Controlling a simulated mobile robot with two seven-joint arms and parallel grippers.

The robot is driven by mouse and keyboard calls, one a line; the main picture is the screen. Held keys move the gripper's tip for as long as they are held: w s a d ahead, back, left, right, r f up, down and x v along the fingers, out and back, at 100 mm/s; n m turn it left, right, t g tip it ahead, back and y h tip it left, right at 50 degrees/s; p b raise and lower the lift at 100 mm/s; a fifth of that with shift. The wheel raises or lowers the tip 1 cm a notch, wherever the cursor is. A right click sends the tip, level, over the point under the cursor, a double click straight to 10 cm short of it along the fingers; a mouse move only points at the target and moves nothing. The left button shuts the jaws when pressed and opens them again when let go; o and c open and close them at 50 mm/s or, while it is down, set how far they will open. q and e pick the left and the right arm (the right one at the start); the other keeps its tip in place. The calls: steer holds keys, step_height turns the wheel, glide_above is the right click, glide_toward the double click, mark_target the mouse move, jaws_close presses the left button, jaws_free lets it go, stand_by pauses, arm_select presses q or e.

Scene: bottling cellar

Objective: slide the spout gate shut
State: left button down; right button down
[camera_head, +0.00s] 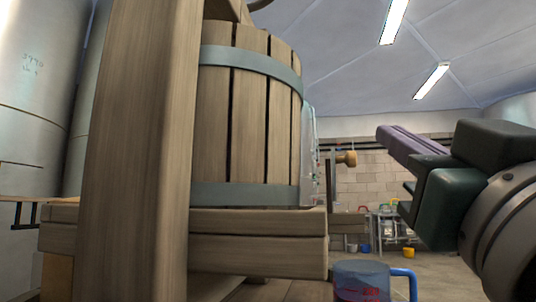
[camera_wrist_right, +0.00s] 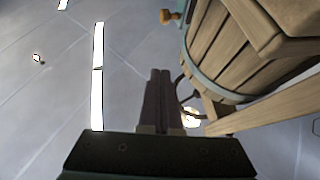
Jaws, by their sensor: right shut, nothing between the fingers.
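A wooden knob (camera_head: 347,158) on a thin upright grey piece shows just right of the slatted press basket (camera_head: 215,120). A similar knob shows at the top of the right wrist view (camera_wrist_right: 171,17). I cannot tell whether this is the spout gate's handle, and the gate itself is not clearly visible. My right gripper (camera_head: 386,133) comes in from the right. Its purple-grey fingers are shut and empty, pointing left, right of the knob and slightly higher in the picture. The shut fingers also show in the right wrist view (camera_wrist_right: 160,75). My left gripper is not in view.
A thick wooden post (camera_head: 135,150) and a heavy beam (camera_head: 260,240) frame the basket. A blue-handled jug (camera_head: 360,280) stands low at the front. Steel tanks (camera_head: 30,100) are at the left. Buckets (camera_head: 408,252) stand by the far brick wall.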

mark_target(354, 164)
steer(key=w+r+b, duration=0.1)
steer(key=w, duration=0.8)
steer(key=shift+d, duration=0.2)
step_height(354, 164, down, 4)
steer(key=b, duration=0.3)
steer(key=shift+r+b, duration=0.25)
steer(key=shift+b, duration=0.1)
